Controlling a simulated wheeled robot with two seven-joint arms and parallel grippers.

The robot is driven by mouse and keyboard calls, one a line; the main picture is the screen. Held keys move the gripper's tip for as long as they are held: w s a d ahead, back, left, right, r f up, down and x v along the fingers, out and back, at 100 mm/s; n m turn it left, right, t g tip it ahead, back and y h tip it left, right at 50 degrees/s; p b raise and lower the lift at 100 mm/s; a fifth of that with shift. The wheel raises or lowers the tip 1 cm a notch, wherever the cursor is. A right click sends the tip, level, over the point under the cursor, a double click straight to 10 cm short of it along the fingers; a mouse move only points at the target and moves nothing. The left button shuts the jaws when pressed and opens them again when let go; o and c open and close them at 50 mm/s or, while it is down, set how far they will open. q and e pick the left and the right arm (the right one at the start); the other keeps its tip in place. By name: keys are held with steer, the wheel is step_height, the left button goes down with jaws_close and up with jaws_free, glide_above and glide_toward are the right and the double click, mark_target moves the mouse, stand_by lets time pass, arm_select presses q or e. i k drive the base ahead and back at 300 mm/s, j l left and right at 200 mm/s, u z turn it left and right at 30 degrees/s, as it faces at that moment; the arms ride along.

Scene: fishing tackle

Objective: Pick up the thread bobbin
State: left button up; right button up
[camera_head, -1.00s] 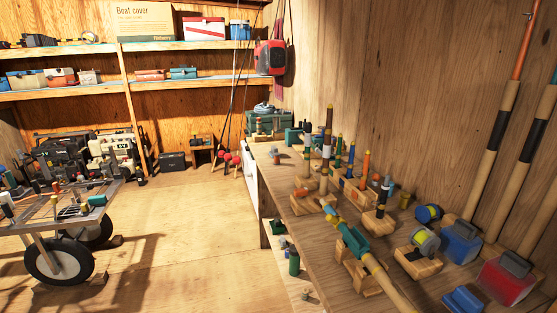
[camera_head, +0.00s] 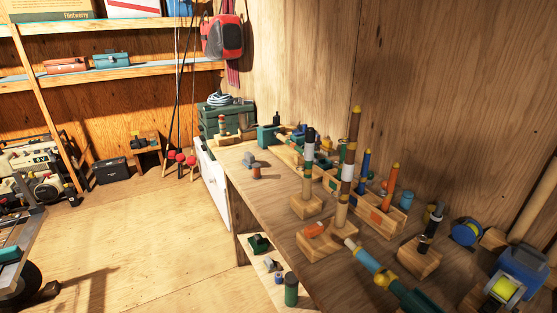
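I cannot tell for sure which thing is the thread bobbin. A small reddish-brown upright piece (camera_head: 256,172) stands on the wooden workbench (camera_head: 245,195) near its left edge, with a grey-blue piece (camera_head: 248,159) just behind it. Neither of my grippers shows in the head view.
Rod handles in wooden stands (camera_head: 310,203) crowd the middle of the bench. A teal and yellow rod butt (camera_head: 380,279) lies in front. A lower shelf holds a green bottle (camera_head: 291,290). The wooden floor (camera_head: 150,235) left of the bench is clear.

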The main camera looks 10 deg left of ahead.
mark_target(256, 167)
steer(key=i+j+z, duration=0.35)
steer(key=j, duration=0.3)
steer(key=i+j+z, duration=0.1)
steer(key=j+z, duration=0.25)
steer(key=j, duration=0.35)
steer(key=i+j+z, duration=0.1)
steer(key=j+z, duration=0.3)
steer(key=j, duration=0.35)
steer(key=j+z, duration=0.35)
steer(key=j, duration=0.45)
steer(key=k+j+z, duration=0.1)
steer(key=j+z, duration=0.25)
steer(key=j, duration=0.4)
steer(key=k+j+z, duration=0.2)
steer(key=j+z, duration=0.15)
steer(key=j, duration=0.4)
